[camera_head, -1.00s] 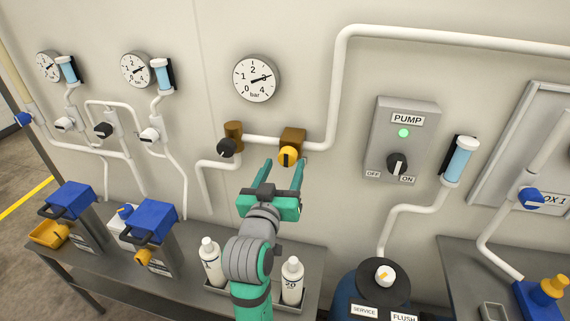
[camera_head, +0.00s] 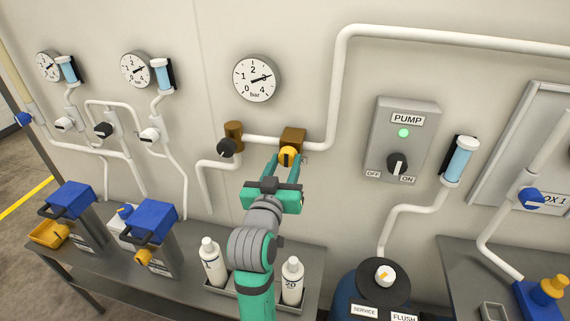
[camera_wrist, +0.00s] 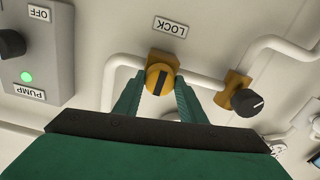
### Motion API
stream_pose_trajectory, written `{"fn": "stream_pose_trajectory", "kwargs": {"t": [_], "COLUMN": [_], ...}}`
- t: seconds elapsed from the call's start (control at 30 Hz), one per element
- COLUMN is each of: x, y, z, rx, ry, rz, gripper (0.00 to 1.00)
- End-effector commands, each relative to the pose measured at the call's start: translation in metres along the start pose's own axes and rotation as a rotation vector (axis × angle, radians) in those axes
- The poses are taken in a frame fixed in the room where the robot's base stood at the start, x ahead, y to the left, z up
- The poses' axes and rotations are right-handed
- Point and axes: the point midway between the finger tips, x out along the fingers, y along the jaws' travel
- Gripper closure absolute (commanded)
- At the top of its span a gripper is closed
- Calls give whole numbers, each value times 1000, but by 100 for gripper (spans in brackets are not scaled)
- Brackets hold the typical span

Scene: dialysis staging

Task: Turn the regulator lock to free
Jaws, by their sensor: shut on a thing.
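The regulator lock is a yellow round knob (camera_head: 288,155) with a dark bar, on a brass block (camera_head: 293,137) on the wall pipe. In the wrist view the knob (camera_wrist: 159,79) sits under a LOCK label (camera_wrist: 170,27), seen upside down. My gripper (camera_head: 286,160) reaches up to the knob, with its green fingers on either side of it. It is shut on the knob. In the wrist view the fingertips (camera_wrist: 157,82) flank the knob, and the dark bar runs roughly in line with the fingers. No free mark is readable.
A black knob (camera_head: 226,147) on a second brass fitting is to the left. A gauge (camera_head: 256,78) hangs above. The grey PUMP box (camera_head: 401,140) with its green light is to the right. White bottles (camera_head: 292,281) stand on the bench below my arm.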

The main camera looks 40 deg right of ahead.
Motion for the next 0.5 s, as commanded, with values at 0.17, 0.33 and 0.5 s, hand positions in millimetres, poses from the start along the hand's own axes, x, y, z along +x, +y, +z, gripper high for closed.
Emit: {"fn": "stream_pose_trajectory", "kwargs": {"t": [0.17, 0.33, 0.5], "x": [0, 0, 0], "y": [1, 1, 0], "z": [0, 0, 1], "rx": [65, 183, 337], "ry": [-1, -2, -2], "rz": [2, 2, 2], "gripper": [85, 85, 85]}}
